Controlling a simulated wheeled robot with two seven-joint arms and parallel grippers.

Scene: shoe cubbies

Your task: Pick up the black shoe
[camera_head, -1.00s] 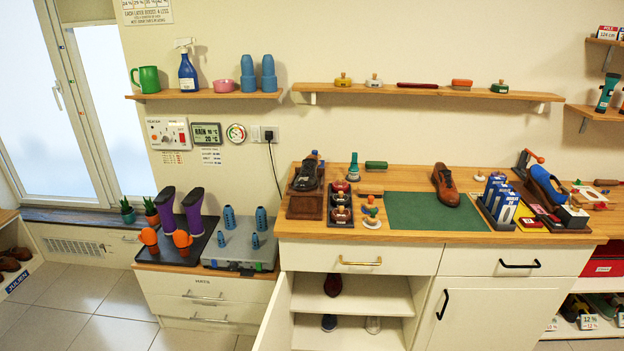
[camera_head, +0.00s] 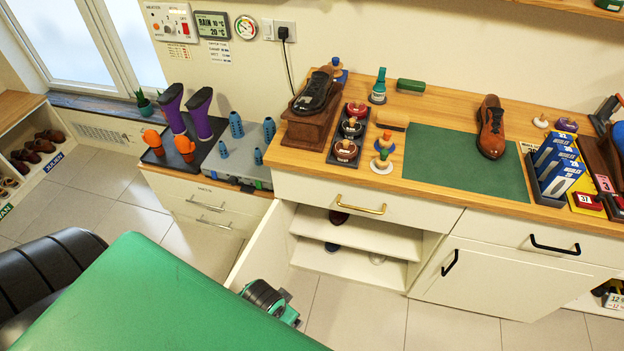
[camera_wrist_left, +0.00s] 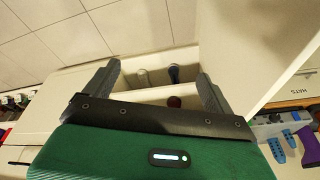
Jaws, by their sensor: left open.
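A black shoe (camera_head: 316,92) rests on a wooden block (camera_head: 304,128) at the left end of the counter. A dark shoe (camera_head: 332,247) sits on the lower shelf of the open cabinet, and a dark toe (camera_wrist_left: 174,73) shows there in the left wrist view. A dark red shoe (camera_head: 339,217) sits on the shelf above it. My left gripper (camera_wrist_left: 158,70) is open and empty, with the cabinet opening ahead of it. My right gripper is out of view.
The open cabinet door (camera_head: 262,243) stands out at the left of the shelves (camera_head: 362,258). A pale shoe (camera_head: 377,259) is on the lower shelf. A brown shoe (camera_head: 491,127) stands by the green mat (camera_head: 462,165). The floor before the cabinet is clear.

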